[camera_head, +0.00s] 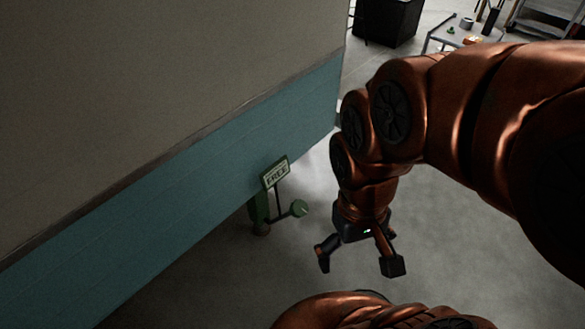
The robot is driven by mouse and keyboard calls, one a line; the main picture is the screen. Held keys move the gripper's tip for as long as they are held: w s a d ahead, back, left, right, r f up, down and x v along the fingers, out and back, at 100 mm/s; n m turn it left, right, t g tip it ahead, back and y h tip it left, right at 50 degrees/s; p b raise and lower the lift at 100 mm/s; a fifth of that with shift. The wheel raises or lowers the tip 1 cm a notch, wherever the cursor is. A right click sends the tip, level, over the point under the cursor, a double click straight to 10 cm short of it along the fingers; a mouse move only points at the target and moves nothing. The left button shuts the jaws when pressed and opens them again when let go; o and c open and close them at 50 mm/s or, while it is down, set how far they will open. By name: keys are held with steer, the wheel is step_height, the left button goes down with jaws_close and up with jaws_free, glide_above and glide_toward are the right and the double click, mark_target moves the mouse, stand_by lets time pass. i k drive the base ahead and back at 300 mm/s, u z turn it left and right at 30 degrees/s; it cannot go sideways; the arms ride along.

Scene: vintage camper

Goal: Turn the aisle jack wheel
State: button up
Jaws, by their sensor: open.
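A green jack (259,210) stands on the floor close against the blue lower part of the camper wall. A small sign (275,174) on it appears to read "FREE".
The camper wall (150,190), beige above and blue below, fills the left side. The grey concrete floor (215,285) is clear around the jack. At the back stand a black box-like cabinet (388,22) and a low table (462,35) with small items on it.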

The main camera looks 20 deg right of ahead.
mark_target(299, 208)
steer(key=k, duration=1.05)
steer(key=u, duration=0.9)
steer(key=i, duration=1.35)
steer(key=z, duration=0.9)
